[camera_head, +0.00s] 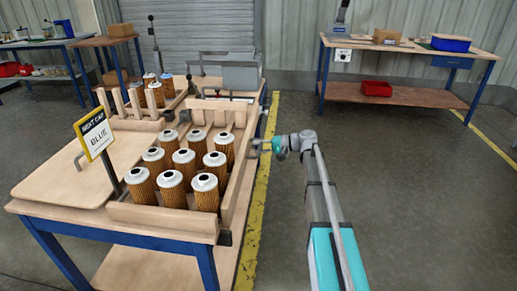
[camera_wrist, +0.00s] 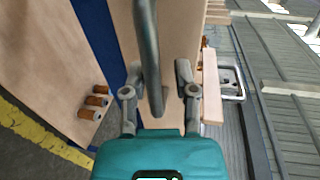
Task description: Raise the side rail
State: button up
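The side rail (camera_head: 239,178) is a long wooden board along the right edge of the bench, beside the cartridge group. Dark fittings show at its near end; I cannot tell its exact tilt. My gripper (camera_head: 262,147) is beside the rail's outer face, around the middle of its length. In the wrist view my gripper (camera_wrist: 157,82) is open, with a finger on each side of a grey metal bar (camera_wrist: 147,45). Gaps show between the bar and both fingers. The bar lies in front of a wooden board, and its attachment is not clear.
Several white-topped filter cartridges (camera_head: 185,157) stand left of the rail. A yellow sign (camera_head: 94,135) reads "NEXT CAP BLUE". Several cartridges (camera_wrist: 94,100) show on a lower shelf. A back bench (camera_head: 400,95) stands at the right. The floor right of my arm is clear.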

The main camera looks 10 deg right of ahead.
jog(key=shift+o, duration=0.6)
jog(key=shift+f, duration=0.1)
jog(key=shift+f, duration=0.2)
